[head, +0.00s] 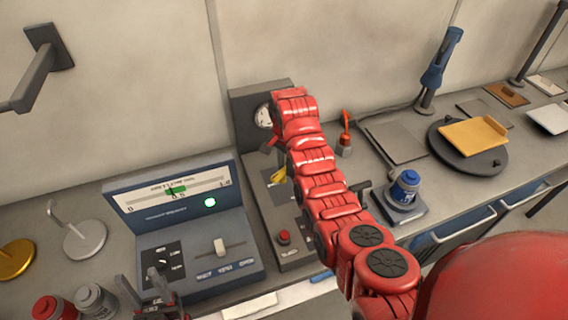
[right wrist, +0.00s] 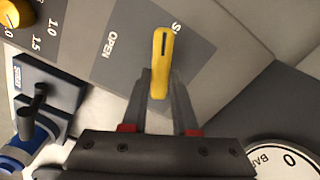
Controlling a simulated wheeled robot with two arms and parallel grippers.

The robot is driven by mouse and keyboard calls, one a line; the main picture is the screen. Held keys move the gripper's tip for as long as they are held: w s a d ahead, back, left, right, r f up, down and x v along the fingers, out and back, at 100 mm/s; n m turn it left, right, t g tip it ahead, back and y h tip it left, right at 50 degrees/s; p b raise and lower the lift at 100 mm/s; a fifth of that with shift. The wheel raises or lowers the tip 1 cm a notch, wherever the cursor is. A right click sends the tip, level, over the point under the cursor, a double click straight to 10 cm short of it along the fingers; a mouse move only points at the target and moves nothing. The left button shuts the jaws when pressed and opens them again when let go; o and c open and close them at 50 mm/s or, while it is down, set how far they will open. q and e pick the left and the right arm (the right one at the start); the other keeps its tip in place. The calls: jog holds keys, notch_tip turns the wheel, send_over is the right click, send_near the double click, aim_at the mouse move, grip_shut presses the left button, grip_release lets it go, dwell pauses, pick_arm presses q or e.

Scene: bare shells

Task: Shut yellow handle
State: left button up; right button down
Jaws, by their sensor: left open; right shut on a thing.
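The yellow handle (head: 279,176) sits on a dark plate of the grey box, partly hidden by my right arm in the head view. In the right wrist view the yellow handle (right wrist: 161,60) stands upright in the picture, between the printed word OPEN on its left and a partly hidden word starting with S on its right. My right gripper (right wrist: 160,92) is shut on the handle's near end. My left gripper (head: 141,286) is open and empty at the bottom left of the head view, in front of the blue-grey meter console.
The meter console (head: 190,223) with a slider and a dial stands left of the grey box (head: 262,217), which carries a red button (head: 284,238) and a round gauge (head: 264,117). Hooks and jars crowd the left side.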

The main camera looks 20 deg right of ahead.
jog(key=m, duration=0.2)
jog(key=m+p, duration=0.1)
jog(key=m, duration=0.2)
jog(key=shift+s+d+r, duration=0.1)
jog(key=shift+s, duration=0.1)
dwell(0.4)
jog(key=c, duration=0.7)
grip_release()
jog(key=shift+r+p, duration=4.45)
jog(key=shift+r, duration=4.15)
